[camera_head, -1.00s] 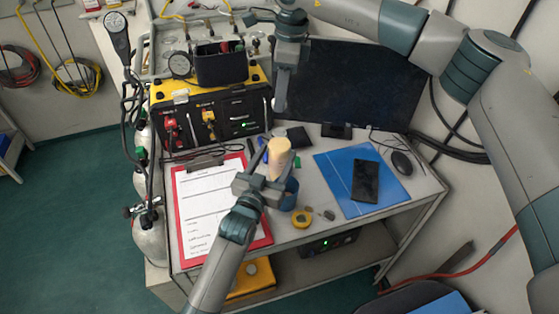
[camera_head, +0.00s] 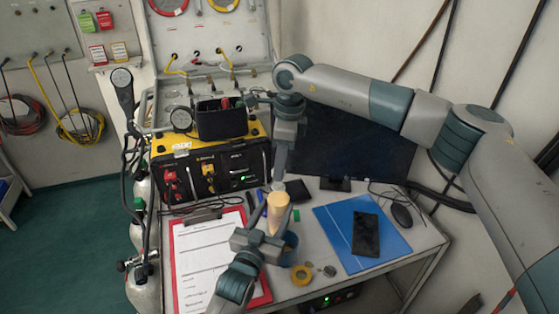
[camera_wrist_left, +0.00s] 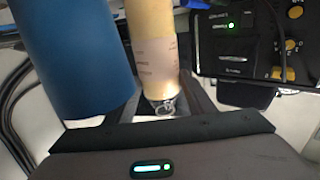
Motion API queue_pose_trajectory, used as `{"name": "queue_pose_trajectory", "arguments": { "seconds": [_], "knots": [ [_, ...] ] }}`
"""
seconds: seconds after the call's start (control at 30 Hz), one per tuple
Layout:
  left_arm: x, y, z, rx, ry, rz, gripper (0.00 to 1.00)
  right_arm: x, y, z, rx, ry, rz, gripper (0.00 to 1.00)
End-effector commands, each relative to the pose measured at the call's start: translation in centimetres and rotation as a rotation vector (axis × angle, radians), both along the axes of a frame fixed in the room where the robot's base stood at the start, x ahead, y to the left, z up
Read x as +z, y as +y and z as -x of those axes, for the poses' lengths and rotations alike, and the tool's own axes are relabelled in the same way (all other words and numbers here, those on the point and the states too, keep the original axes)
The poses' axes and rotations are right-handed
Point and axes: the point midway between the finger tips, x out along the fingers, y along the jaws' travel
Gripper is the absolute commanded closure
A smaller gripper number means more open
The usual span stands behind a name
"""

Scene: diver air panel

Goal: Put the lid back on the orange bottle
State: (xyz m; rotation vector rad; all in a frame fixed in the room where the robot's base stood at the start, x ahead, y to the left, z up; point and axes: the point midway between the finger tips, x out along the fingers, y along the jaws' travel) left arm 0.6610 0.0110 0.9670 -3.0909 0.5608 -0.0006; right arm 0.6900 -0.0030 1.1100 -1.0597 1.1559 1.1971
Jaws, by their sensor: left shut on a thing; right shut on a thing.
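The pale orange bottle (camera_head: 278,212) stands upright above the cart top in my left gripper (camera_head: 268,222), which is shut on it. The left wrist view shows the bottle (camera_wrist_left: 152,45) with a label, between the fingers. My right gripper (camera_head: 280,178) points straight down just above the bottle's top. It is shut on a small greyish piece, seemingly the lid (camera_head: 279,187), at the bottle's mouth. I cannot tell whether the lid touches the bottle.
A blue cup (camera_head: 289,250) stands close beside the bottle and shows large in the left wrist view (camera_wrist_left: 75,55). A yellow tape roll (camera_head: 301,275), clipboard (camera_head: 201,265), blue folder (camera_head: 335,225) and phone (camera_head: 366,233) lie around. The monitor (camera_head: 350,150) and air panel (camera_head: 210,165) stand behind.

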Motion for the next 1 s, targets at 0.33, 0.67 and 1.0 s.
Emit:
{"name": "queue_pose_trajectory", "arguments": {
  "seconds": [0.33,0.67,1.0],
  "knots": [
    [-0.1,0.0,0.0,0.0,0.002,0.0,0.91,-0.5,0.0,0.0,0.0,0.0,-0.001,0.93],
    [-0.1,0.0,0.0,0.0,0.002,0.0,0.91,-0.5,0.0,0.0,0.0,0.0,-0.001,0.93],
    [-0.1,0.0,0.0,0.0,0.002,0.0,0.91,-1.7,0.0,0.0,0.0,0.001,-0.001,0.93]
  ]
}}
